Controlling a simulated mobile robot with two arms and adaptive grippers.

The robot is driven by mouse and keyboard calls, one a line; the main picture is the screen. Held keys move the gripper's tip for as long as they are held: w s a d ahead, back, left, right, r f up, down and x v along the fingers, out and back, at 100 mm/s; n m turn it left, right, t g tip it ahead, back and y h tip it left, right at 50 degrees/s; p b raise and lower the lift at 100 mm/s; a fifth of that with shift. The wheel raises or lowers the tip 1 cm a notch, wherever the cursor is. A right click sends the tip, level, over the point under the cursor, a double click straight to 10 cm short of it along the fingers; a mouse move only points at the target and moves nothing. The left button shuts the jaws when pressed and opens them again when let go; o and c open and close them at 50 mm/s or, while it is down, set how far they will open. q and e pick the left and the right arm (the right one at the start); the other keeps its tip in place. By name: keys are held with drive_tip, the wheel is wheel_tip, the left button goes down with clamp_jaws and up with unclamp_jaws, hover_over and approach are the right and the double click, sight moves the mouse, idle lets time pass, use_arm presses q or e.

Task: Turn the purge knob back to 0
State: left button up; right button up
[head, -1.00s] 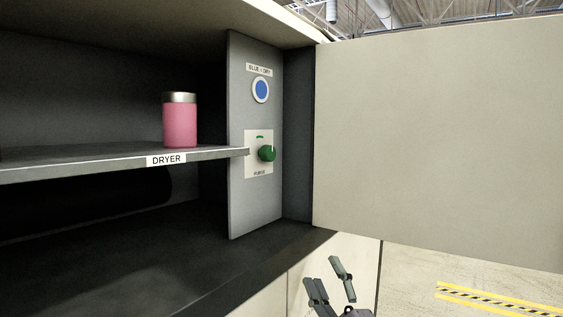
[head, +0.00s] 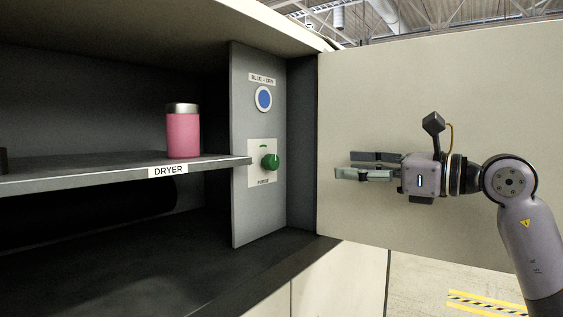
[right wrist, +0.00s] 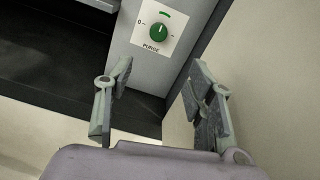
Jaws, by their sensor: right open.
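The green purge knob (head: 270,162) sits on a white plate on the grey side panel inside the cabinet. In the right wrist view the knob (right wrist: 159,33) is ahead of the fingers, with a "0" mark to its left, a green arc above it and "PURGE" below. Its white pointer line is near the top, toward the green arc. My right gripper (head: 362,166) is open and empty, to the right of the knob and apart from it, in front of the open door. Its two fingers (right wrist: 160,100) are spread in the right wrist view. My left gripper does not show.
A blue round button (head: 263,98) is above the knob on the panel (head: 240,215). A pink canister (head: 183,135) stands on the shelf labelled DRYER (head: 110,175). The open door (head: 450,80) lies behind my right arm.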

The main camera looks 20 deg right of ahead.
sight(275, 162)
drive_tip(key=p+x, duration=0.5)
drive_tip(key=x, duration=1)
drive_tip(key=shift+a+p, duration=0.2)
drive_tip(key=shift+p, duration=0.1)
drive_tip(key=shift+w+a+f, duration=0.1)
drive_tip(key=shift+w+a, duration=0.3)
drive_tip(key=shift+w, duration=0.25)
drive_tip(key=shift+c, duration=0.2)
drive_tip(key=c, duration=1.1)
drive_tip(key=shift+c, duration=0.2)
